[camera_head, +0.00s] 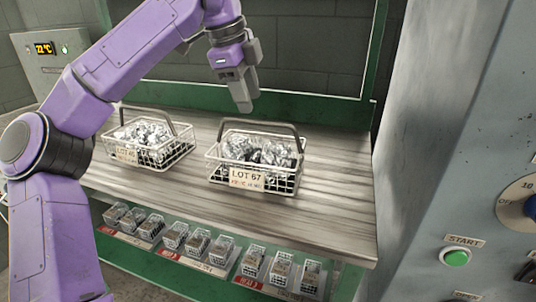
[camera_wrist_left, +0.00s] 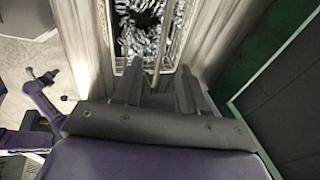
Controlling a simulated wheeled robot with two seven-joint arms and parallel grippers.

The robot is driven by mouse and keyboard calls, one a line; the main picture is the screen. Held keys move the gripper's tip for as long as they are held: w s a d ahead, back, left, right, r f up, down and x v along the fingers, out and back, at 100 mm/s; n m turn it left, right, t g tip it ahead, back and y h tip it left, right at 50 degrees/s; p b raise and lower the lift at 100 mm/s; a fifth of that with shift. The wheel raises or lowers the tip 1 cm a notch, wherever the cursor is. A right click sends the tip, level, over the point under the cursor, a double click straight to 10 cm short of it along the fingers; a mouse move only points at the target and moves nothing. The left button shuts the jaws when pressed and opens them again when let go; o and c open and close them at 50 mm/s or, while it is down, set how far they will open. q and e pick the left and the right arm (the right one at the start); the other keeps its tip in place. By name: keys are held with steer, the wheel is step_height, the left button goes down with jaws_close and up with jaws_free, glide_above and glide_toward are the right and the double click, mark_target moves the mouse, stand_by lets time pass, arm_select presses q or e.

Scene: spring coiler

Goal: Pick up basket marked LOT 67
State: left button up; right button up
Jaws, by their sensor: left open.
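The basket marked LOT 67 (camera_head: 243,178) is a white wire basket of shiny metal springs on the wooden shelf, right of centre in the head view. Its dark handle (camera_head: 262,125) arches over the top. My left gripper (camera_head: 244,106) points down just above and behind the basket, apart from it as far as I can tell. In the left wrist view, my left gripper (camera_wrist_left: 157,80) has its two fingers spread with nothing between them. A basket of springs (camera_wrist_left: 147,30) lies beyond the fingertips. My right gripper is not in view.
A second wire basket (camera_head: 150,155), its tag partly readable as LOT, stands to the left on the same shelf (camera_head: 330,200). Small baskets (camera_head: 198,241) line a lower green rack. A grey machine with a green START button (camera_head: 456,257) stands at the right. A green frame rises behind.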

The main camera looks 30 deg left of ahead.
arm_select(q)
steer(key=b, duration=0.2)
glide_toward(260, 148)
steer(key=w+f, duration=0.2)
steer(key=f, duration=0.1)
steer(key=w+f, duration=0.1)
steer(key=shift+w+d+f, duration=0.15)
steer(key=shift+d+f, duration=0.1)
steer(key=shift+d, duration=0.1)
steer(key=shift+p, duration=0.3)
jaws_close()
steer(key=shift+r, duration=0.1)
stand_by(0.5)
